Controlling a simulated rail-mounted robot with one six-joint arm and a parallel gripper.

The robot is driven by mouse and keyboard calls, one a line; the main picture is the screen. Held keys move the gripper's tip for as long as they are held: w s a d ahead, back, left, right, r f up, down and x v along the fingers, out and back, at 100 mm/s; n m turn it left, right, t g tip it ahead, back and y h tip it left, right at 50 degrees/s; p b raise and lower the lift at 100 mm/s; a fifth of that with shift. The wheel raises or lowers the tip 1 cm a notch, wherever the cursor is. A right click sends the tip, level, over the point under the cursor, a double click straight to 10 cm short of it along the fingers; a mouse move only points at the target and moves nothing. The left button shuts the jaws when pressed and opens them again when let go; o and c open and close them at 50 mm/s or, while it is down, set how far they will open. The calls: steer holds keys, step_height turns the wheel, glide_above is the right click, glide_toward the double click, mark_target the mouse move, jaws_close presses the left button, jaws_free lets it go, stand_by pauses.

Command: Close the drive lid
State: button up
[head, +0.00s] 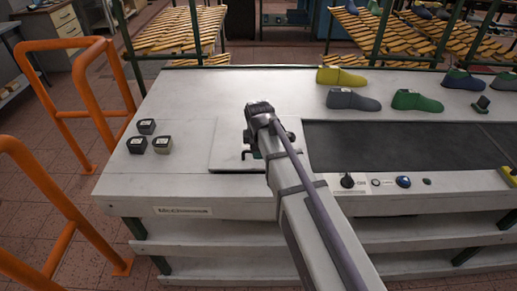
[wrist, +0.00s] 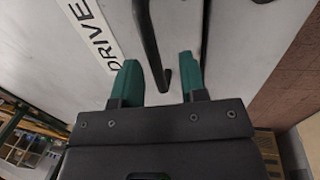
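The drive lid (wrist: 230,40) fills much of the wrist view as a grey panel with a white label reading DRIVE (wrist: 92,30). A black bar handle (wrist: 150,45) stands out from it. My gripper (wrist: 160,78) is open, its two green fingers apart, with the handle's end showing between them; contact cannot be told. In the head view, a pale panel (head: 228,148), apparently the lid, lies on the bench left of the dark belt. My gripper (head: 253,152) is over its right part, and my arm hides some of it. How far the lid stands open cannot be told.
The bench (head: 190,95) has a dark belt (head: 400,145) at right, with a knob (head: 347,181) and a blue button (head: 403,181) in front. Several coloured shoe lasts (head: 417,101) stand behind the belt. Small dark blocks (head: 147,127) sit at left, near orange rails (head: 75,95).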

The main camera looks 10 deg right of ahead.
step_height(320, 180, up, 10)
steer(key=s+p, duration=0.2)
steer(key=p, duration=0.7)
steer(key=shift+a+p, duration=0.2)
steer(key=shift+p, duration=0.1)
steer(key=shift+r, duration=0.1)
steer(key=s+d+f+m+g+b, duration=0.1)
steer(key=s+d+m, duration=0.1)
steer(key=s+m, duration=0.6)
steer(key=s+d+f+m+g+b, duration=0.1)
steer(key=s+d+f+m, duration=0.1)
steer(key=s+m, duration=0.6)
steer(key=shift+d+b, duration=0.4)
steer(key=shift+d, duration=0.05)
stand_by(0.4)
